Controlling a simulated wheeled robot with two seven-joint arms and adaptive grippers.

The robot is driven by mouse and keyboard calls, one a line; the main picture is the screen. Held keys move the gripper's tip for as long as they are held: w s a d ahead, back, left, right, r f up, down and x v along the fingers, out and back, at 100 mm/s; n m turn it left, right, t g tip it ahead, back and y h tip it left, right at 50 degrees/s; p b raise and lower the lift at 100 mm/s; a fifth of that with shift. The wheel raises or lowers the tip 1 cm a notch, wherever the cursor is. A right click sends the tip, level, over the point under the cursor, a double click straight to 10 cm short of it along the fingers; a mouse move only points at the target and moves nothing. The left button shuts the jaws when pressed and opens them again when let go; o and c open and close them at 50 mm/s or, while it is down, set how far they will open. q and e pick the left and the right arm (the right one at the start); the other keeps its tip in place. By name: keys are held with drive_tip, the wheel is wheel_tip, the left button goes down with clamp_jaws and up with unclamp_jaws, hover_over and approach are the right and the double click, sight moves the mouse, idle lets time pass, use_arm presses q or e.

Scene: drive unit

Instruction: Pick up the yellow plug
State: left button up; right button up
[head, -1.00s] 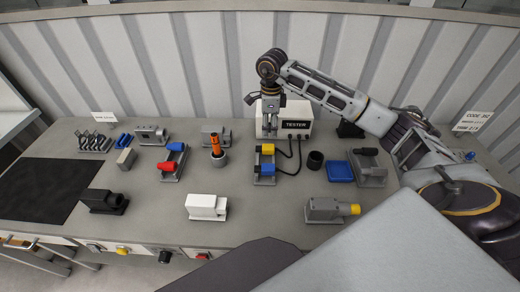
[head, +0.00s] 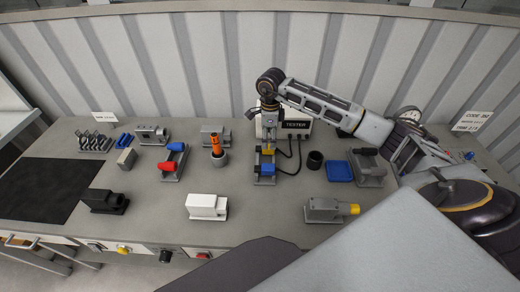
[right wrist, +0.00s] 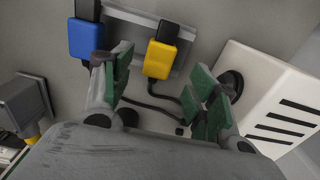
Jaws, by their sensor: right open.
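The yellow plug (head: 267,153) stands in a grey holder (head: 264,182) in front of the white tester, with a blue plug (head: 265,169) nearer the front. My right gripper (head: 268,142) points down, just above and behind the yellow plug. In the right wrist view the gripper (right wrist: 163,88) is open, with green pads apart and nothing held between them. The yellow plug (right wrist: 160,60) lies just beyond the gap between the pads, apart from them. The blue plug (right wrist: 83,39) is to the left, outside the left finger. My left gripper is not in view.
The white tester (head: 297,126) stands close behind and right, and its corner (right wrist: 260,105) is beside the right finger. Dark cables (head: 289,162) run from the tester near the plugs. A black cup (head: 315,160) and blue tray (head: 340,171) are to the right.

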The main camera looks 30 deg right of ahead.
drive_tip(key=shift+a+f+p, duration=0.1)
drive_tip(key=shift+f+p, duration=0.3)
drive_tip(key=shift+f, duration=1.9)
drive_tip(key=c, duration=1.2)
